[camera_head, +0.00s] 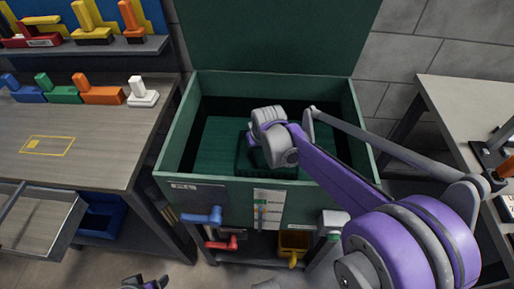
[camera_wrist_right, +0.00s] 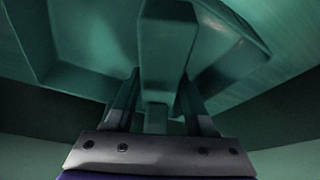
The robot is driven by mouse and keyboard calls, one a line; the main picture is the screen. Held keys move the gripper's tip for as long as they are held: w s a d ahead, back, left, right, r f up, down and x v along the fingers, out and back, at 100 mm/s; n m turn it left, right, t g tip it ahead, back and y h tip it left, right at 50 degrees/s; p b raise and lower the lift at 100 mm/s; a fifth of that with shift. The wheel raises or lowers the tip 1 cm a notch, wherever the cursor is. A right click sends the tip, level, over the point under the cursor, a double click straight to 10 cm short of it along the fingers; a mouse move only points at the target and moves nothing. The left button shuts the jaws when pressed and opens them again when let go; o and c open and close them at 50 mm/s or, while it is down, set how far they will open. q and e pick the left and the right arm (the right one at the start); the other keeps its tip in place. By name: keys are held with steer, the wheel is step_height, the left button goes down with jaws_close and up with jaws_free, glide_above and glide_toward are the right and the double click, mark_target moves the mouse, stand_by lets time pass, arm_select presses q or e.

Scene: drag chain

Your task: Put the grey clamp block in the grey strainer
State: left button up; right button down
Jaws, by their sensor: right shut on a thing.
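My right arm reaches into a large open green chest (camera_head: 172,148), with its wrist low inside. In the right wrist view my right gripper (camera_wrist_right: 157,108) is shut on an upright block (camera_wrist_right: 167,45). The block looks green in this light, so I cannot tell its true colour or be sure it is the grey clamp block. In the head view my wrist hides the fingertips and block. A dark square shape (camera_head: 258,172) lies under the wrist. I cannot make out a grey strainer. Part of my left arm shows at the bottom edge; its fingers cannot be made out.
A left workbench (camera_head: 70,150) carries blue, green, orange and white blocks (camera_head: 142,92), with a shelf of more behind. An open drawer (camera_head: 35,225) juts out below. Colored handles (camera_head: 202,216) stick out under the chest front. Another table (camera_head: 465,110) stands right.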

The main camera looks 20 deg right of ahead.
steer(key=shift+f, duration=0.1)
steer(key=shift+c, duration=1.2)
jaws_free()
steer(key=shift+s+r, duration=0.15)
steer(key=shift+r, duration=0.4)
steer(key=p+v, duration=0.3)
steer(key=v, duration=0.8)
steer(key=shift+r, duration=0.15)
steer(key=shift+s, duration=0.1)
